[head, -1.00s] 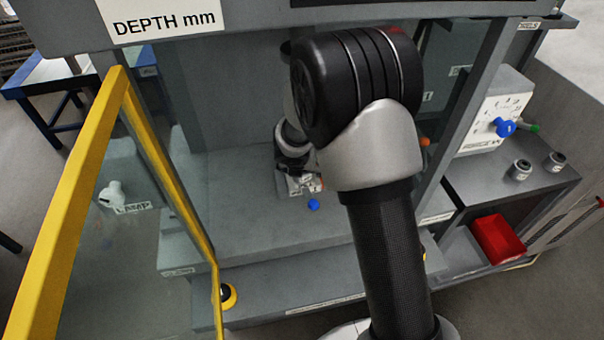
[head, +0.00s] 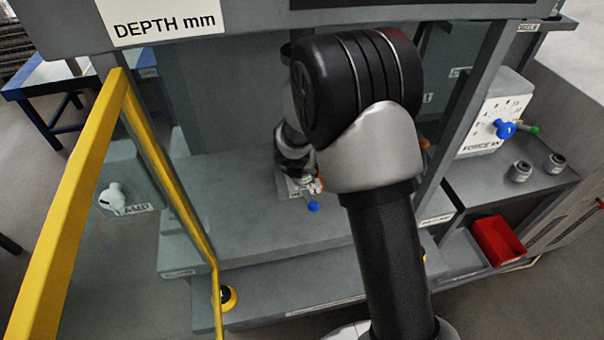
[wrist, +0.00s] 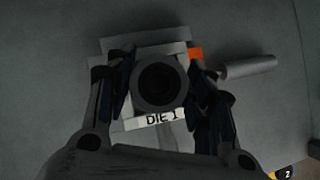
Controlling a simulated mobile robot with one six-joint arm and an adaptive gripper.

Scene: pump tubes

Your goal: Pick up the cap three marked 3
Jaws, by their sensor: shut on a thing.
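My gripper (wrist: 159,88) points down over a pale block labelled DIE 1 (wrist: 163,118) in the wrist view. Its two dark fingers are shut on a dark round piece with a central hole (wrist: 140,98), one finger on each side. No 3 can be read on this piece, so I cannot tell whether it is cap three. It sits directly above or on the block; I cannot tell which. In the head view my gripper (head: 297,165) is small and partly hidden by my arm, and the held piece cannot be made out.
A blue knob (head: 313,206) stands in front of the block. A yellow-framed glass panel (head: 112,100) stands left. Two round grey pieces (head: 520,171) and a red bin (head: 497,243) are right.

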